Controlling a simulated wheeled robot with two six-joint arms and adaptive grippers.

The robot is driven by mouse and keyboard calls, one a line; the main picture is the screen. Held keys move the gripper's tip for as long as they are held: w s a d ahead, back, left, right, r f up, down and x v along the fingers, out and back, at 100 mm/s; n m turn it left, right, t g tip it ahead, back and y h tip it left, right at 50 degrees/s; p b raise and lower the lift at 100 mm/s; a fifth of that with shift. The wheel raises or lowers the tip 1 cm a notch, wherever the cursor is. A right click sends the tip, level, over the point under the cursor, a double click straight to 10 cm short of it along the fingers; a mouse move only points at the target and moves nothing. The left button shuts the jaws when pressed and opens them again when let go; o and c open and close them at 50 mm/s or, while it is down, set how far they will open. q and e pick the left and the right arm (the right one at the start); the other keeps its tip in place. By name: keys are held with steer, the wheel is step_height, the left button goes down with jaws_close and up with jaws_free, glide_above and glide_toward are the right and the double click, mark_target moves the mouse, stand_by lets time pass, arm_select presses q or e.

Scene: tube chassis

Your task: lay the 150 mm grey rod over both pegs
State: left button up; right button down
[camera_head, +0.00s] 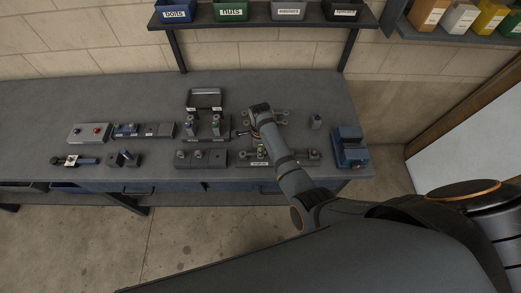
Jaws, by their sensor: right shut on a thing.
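My right arm reaches in from the lower right over the bench. Its gripper (242,132) is small and dark beside the wrist, partly hidden by the arm. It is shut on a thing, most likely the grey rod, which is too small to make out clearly. Two upright posts, which look like the pegs, stand to the left of the gripper: the left post (190,124) and the right post (215,123), with coloured marks near their tops. No rod is clearly seen lying over them. My left gripper is not in view.
The grey bench (90,100) carries a button box (88,132), a dark block with holes (200,158), a labelled fixture (300,157) partly behind my arm, and a blue vise (349,148). A shelf (263,18) with bins spans the back. The bench's back left is clear.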

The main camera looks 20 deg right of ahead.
steer(key=c, duration=1.2)
jaws_free()
steer(key=shift+f, duration=0.1)
